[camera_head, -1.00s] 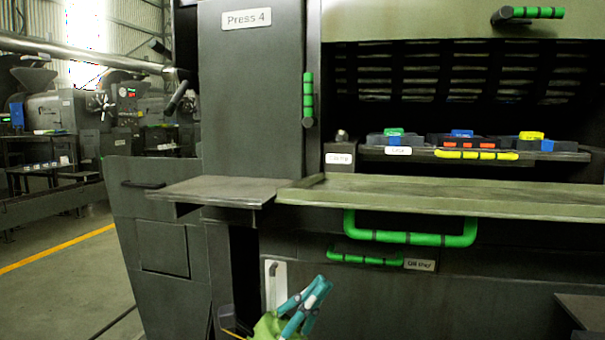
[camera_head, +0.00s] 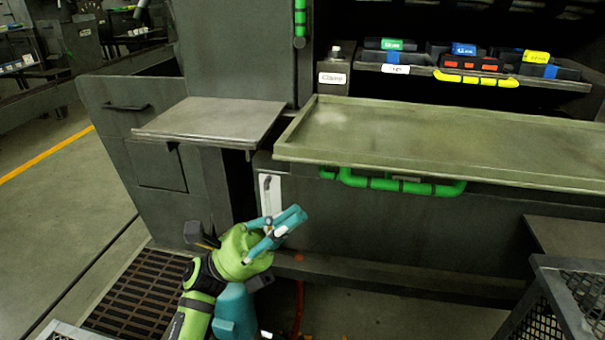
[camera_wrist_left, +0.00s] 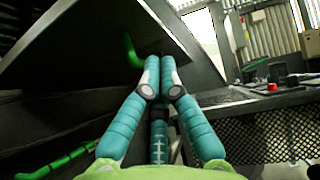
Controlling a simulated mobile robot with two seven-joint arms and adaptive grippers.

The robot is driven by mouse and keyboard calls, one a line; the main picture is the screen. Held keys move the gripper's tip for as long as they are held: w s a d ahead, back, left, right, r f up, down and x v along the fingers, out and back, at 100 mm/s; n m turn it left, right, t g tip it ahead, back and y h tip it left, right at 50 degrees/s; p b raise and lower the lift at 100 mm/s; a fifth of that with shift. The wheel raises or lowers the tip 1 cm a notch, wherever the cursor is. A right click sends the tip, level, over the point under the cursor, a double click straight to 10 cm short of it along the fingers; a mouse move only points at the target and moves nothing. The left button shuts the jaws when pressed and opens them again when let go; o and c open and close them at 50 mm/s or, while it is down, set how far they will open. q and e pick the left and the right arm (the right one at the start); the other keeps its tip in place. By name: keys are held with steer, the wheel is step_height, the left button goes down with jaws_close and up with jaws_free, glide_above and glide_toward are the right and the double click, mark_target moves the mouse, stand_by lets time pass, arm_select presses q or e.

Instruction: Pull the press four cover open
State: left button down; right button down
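Press four is the dark cabinet in the head view. I cannot tell for sure which part is its cover. A green vertical handle (camera_head: 300,18) on its front is cut by the top edge. My left gripper (camera_head: 300,213), with teal fingers, is in front of the lower cabinet, near a white plate with a handle (camera_head: 270,195). In the left wrist view its fingertips (camera_wrist_left: 160,68) are close together with nothing between them. A green handle (camera_wrist_left: 132,50) shows beyond them, apart from the fingers. My right gripper is out of view.
A wide tray (camera_head: 400,135) juts out above green handles (camera_head: 400,185). A small side shelf (camera_head: 210,120) lies left of it. A rack (camera_head: 575,85) holds coloured blocks. A mesh-sided frame (camera_head: 575,290) stands lower right. The floor at left (camera_head: 60,220) is clear.

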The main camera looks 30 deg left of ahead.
mark_target(303, 158)
arm_select(q)
step_height(303, 158, up, 6)
steer(key=w+d+p, duration=0.1)
steer(key=shift+d+p, duration=0.3)
steer(key=shift+p, duration=0.1)
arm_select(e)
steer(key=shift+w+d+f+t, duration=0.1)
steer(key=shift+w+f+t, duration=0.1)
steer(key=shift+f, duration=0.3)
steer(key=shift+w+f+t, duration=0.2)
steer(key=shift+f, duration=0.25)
arm_select(q)
steer(key=shift+w, duration=0.1)
step_height(303, 158, up, 4)
steer(key=n+t+p, duration=0.1)
steer(key=n+t+y+p, duration=0.1)
steer(key=p, duration=0.1)
steer(key=n+p, duration=0.1)
steer(key=shift+w+a+r+t+y+p, duration=0.1)
steer(key=shift+w+r+t+y+p, duration=0.05)
steer(key=shift+r+t+y+p, duration=0.2)
steer(key=shift+w+r+n+t+y+p, duration=0.15)
steer(key=shift+r+n+t+y+p, duration=0.35)
steer(key=shift+n, duration=0.4)
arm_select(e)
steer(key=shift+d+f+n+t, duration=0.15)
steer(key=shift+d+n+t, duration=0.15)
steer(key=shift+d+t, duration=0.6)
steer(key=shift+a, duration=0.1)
